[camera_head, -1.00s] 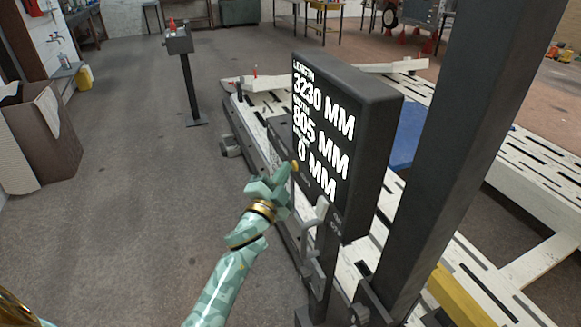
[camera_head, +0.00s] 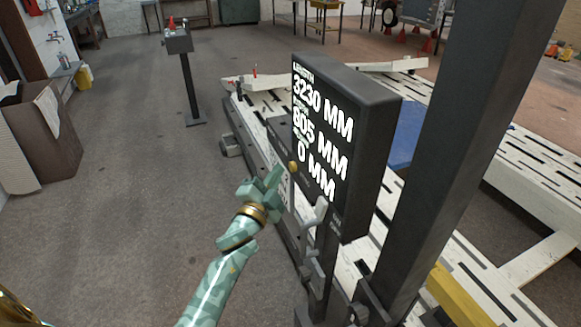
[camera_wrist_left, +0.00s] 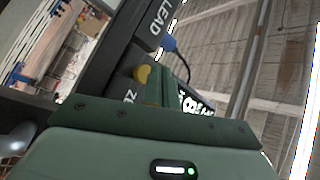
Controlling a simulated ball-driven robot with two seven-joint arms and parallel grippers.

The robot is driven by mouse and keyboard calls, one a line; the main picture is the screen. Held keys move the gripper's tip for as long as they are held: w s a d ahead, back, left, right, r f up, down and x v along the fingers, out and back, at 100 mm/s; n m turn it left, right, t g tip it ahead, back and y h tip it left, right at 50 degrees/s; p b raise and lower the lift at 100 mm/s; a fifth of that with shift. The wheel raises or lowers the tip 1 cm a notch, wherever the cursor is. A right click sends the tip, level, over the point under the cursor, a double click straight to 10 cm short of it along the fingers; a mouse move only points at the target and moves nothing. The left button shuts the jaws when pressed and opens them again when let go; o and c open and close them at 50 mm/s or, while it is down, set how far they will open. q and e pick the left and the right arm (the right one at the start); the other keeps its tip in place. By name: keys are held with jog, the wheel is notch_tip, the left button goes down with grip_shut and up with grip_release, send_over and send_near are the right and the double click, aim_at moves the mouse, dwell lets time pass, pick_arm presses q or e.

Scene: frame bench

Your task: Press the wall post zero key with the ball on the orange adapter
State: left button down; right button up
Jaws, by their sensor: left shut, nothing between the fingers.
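The dark display box (camera_head: 372,110) on the post shows 3230 MM, 805 MM and 0 MM. In the left wrist view the yellow key (camera_wrist_left: 142,75) sits beside lettering that starts like "ZE". My left gripper (camera_head: 274,177) is shut and empty, its tip just left of the key with a small gap. In the left wrist view its fingers (camera_wrist_left: 163,88) point past the key. I cannot make out a ball or an orange adapter. My right gripper is not in view.
A thick dark post (camera_head: 450,140) rises right of the display. The white slotted frame bench (camera_head: 490,280) runs behind and below. A grey pedestal (camera_head: 190,85) with a small red item stands far left.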

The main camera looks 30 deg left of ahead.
pick_arm(q)
jog(key=s+a+p, duration=0.1)
jog(key=s+a, duration=0.2)
jog(key=shift+s+a, duration=0.1)
jog(key=shift+s, duration=0.3)
dwell(0.6)
notch_tip(320, 180, down, 15)
jog(key=s+n+g, duration=0.1)
jog(key=n+g, duration=0.3)
jog(key=s+d+f+n+g, duration=0.1)
jog(key=s+d+f+g, duration=0.15)
jog(key=s+f, duration=0.55)
jog(key=s+d+f+n+g, duration=0.15)
jog(key=s+f+g, duration=0.25)
jog(key=f, duration=0.8)
jog(key=s+d+f+g+h, duration=0.1)
jog(key=s+d+f+g, duration=0.15)
jog(key=s+f, duration=0.5)
jog(key=s+d+f+g, duration=0.1)
jog(key=s+f+g, duration=0.3)
jog(key=s, duration=0.7)
jog(key=s+d+f+g, duration=0.1)
jog(key=s+f, duration=0.3)
jog(key=s, duration=1.5)
jog(key=shift+s+f+g, duration=0.2)
jog(key=shift+g, duration=0.7)
